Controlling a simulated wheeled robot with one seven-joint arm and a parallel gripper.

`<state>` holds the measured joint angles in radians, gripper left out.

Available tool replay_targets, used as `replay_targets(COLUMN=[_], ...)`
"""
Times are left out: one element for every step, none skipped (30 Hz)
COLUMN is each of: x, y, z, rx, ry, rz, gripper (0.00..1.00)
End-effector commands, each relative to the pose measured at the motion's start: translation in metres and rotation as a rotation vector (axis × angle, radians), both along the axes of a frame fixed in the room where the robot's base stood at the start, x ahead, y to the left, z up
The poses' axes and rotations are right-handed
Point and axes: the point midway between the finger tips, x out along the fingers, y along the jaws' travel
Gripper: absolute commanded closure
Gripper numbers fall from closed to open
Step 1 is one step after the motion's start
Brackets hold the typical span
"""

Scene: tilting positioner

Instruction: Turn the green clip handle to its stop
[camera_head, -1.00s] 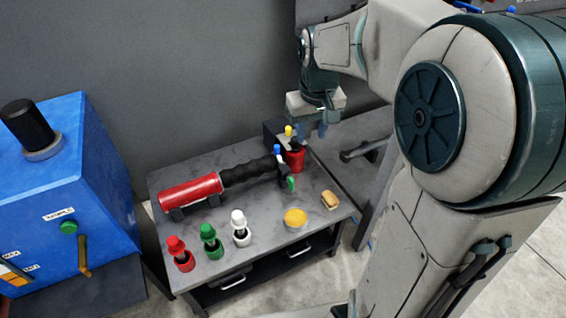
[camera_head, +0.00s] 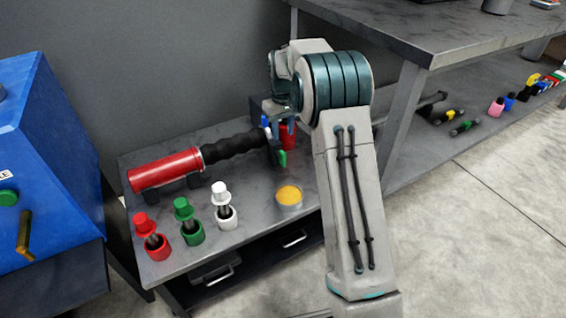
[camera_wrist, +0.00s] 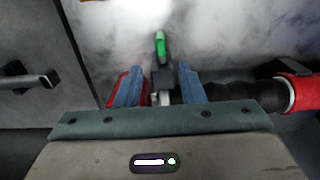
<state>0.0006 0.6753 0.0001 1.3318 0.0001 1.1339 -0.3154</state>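The green clip handle (camera_head: 282,158) sticks out at the right end of the black corrugated hose (camera_head: 232,147), low on the dark clip. In the wrist view the green handle (camera_wrist: 160,46) points up in the picture, just beyond the fingertips. My gripper (camera_wrist: 161,82) is open, its two blue-grey fingers apart on either side of the dark clip body (camera_wrist: 162,77). I see no finger touching the green handle. In the head view my gripper (camera_head: 277,112) is over the hose end, partly hidden by my arm.
A red cylinder (camera_head: 165,172) lies in cradles on the grey table (camera_head: 262,222), joined to the hose. A red cup (camera_head: 288,136) is close to the clip. A taller table (camera_head: 400,45) is at right.

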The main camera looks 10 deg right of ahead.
Motion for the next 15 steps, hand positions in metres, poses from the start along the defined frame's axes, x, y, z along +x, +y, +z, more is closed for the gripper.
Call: replay_targets(x=[-0.001,-0.001,-0.001,-0.001,-0.001,-0.001,-0.001,-0.001,-0.001,-0.001,-0.001,-0.001,-0.001,-0.001,-0.001], y=[0.0,0.0,0.0,0.0,0.0,0.0,0.0,0.0,0.0,0.0,0.0,0.0,0.0,0.0,0.0], z=[-0.014,-0.021,-0.03,-0.037,-0.044,-0.053,-0.059,-0.065,-0.074,-0.08,-0.085,-0.092,-0.096,-0.1,-0.105], rx=[0.0,0.0,-0.001,0.0,0.0,0.0,0.0,0.0,0.0,0.0,0.0,0.0,0.0,0.0,0.0], ry=[0.003,0.004,0.005,0.004,0.003,0.004,0.004,0.003,0.004,0.004,0.003,0.002,0.002,0.002,0.002], rz=[0.0,0.0,0.0,0.0,0.0,0.0,0.0,0.0,0.0,0.0,0.0,0.0,0.0,0.0,0.0], gripper=[0.65,0.65,0.65,0.65,0.65,0.65,0.65,0.65,0.65,0.65,0.65,0.65,0.65,0.65,0.65])
